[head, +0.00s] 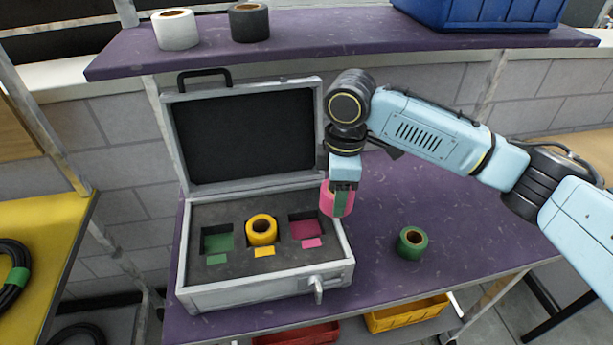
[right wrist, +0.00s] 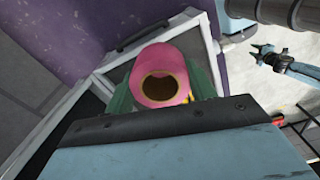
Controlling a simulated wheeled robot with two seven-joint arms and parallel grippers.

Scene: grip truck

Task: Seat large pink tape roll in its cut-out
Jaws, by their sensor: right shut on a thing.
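The large pink tape roll (head: 328,201) is held in my right gripper (head: 341,199), above the right side of the open case (head: 265,292). In the right wrist view the pink roll (right wrist: 160,58) sits between the two green fingers, its hole facing the camera. The pink cut-out (head: 305,228) is the right one in the grey foam and is empty, with a pink label (head: 312,243) in front. The roll is up and to the right of this cut-out, apart from it. A small pincer-like tip, seemingly my left gripper (right wrist: 265,53), shows in the right wrist view.
A yellow roll (head: 262,230) sits in the middle cut-out; the green cut-out (head: 217,239) is empty. A green roll (head: 411,243) stands on the purple table (head: 455,225) right of the case. The raised lid (head: 245,130) stands behind.

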